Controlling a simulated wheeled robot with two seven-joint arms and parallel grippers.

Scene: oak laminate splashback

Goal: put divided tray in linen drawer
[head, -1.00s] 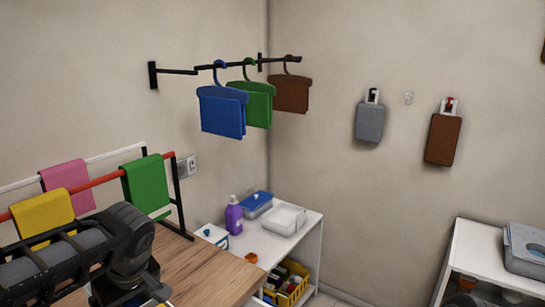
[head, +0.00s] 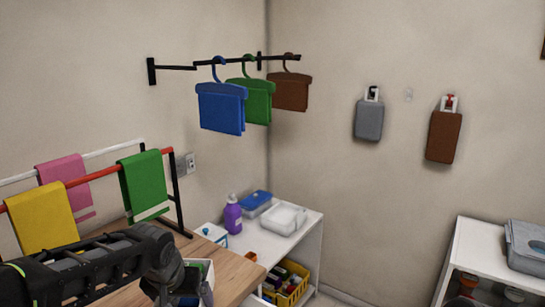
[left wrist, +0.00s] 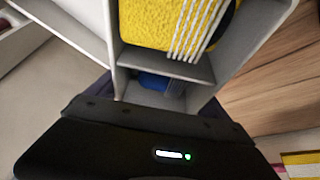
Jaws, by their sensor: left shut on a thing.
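The divided tray (left wrist: 113,45) has pale grey walls and dividers. In the left wrist view it holds a fluffy yellow thing (left wrist: 150,25), white cords and something blue (left wrist: 152,82). In the head view a pale tray part (head: 208,272) shows beside my left gripper (head: 187,288), over the wooden worktop. My left gripper (left wrist: 160,110) is shut on the tray; its fingertips are mostly hidden. My right gripper is out of view. I cannot make out a linen drawer.
The wooden worktop (head: 235,275) has a towel rack (head: 175,200) with several towels. A low white table (head: 265,243) beyond it carries a purple bottle (head: 232,214) and boxes; a yellow basket (head: 291,286) sits below. A white shelf unit (head: 475,245) stands at right.

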